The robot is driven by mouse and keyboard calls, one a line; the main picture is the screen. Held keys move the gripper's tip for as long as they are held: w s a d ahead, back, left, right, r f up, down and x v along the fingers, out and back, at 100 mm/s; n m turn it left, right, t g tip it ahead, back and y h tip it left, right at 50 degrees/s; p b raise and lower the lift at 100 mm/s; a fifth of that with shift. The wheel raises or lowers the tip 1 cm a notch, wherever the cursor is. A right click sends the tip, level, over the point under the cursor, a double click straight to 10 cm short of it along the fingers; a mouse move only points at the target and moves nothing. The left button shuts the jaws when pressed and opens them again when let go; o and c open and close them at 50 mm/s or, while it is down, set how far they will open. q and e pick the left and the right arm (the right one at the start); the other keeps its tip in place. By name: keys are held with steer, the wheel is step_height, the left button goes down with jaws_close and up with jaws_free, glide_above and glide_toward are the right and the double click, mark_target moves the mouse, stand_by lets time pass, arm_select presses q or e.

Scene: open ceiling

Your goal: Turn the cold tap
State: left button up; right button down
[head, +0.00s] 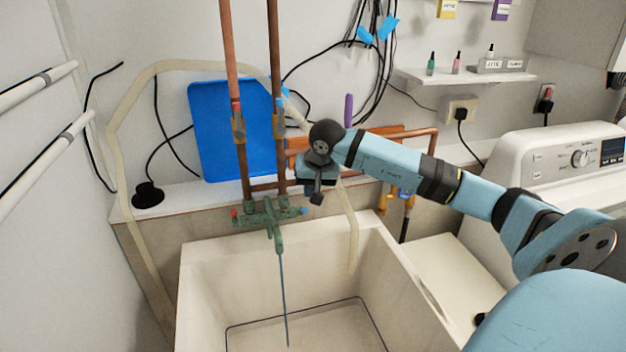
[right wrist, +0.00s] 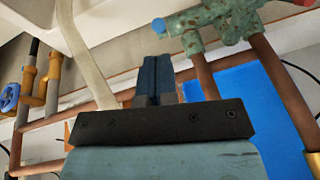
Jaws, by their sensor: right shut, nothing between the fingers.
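The green, worn tap body (head: 272,218) sits at the back edge of the sink, below two copper pipes. Its cold tap, with a small blue end (head: 304,211), is on the right; its red-ended tap (head: 234,213) is on the left. The blue end also shows in the right wrist view (right wrist: 159,26), above the fingertips. A thin blue-green line (head: 283,295) runs down from the spout; I cannot tell if it is water. My right gripper (head: 316,197) is shut and empty, just above and right of the blue end, seemingly apart from it. My left gripper is not in view.
The pale sink (head: 370,245) is open in front of the tap. A blue board (head: 215,130) leans behind the pipes. A pale hose (head: 353,230) hangs into the sink beside my gripper. A white washing machine (head: 550,150) stands at right. Yellow valves (right wrist: 28,85) are nearby.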

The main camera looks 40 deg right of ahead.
mark_target(302, 211)
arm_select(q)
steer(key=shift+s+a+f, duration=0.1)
arm_select(e)
steer(key=x, duration=0.4)
steer(key=shift+f, duration=0.2)
arm_select(q)
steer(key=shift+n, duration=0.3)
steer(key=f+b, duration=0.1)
steer(key=b, duration=0.1)
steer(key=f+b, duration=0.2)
steer(key=b, duration=0.1)
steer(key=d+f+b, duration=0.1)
steer(key=b, duration=0.1)
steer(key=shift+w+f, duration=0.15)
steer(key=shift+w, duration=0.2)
arm_select(e)
steer(key=shift+t+h, duration=0.3)
steer(key=shift+t, duration=0.3)
steer(key=s+f, duration=0.1)
steer(key=s+a+f, duration=0.1)
steer(key=f, duration=0.1)
steer(key=shift+s+a+f, duration=0.1)
steer(key=shift+s+a, duration=0.05)
steer(key=shift+s, duration=0.1)
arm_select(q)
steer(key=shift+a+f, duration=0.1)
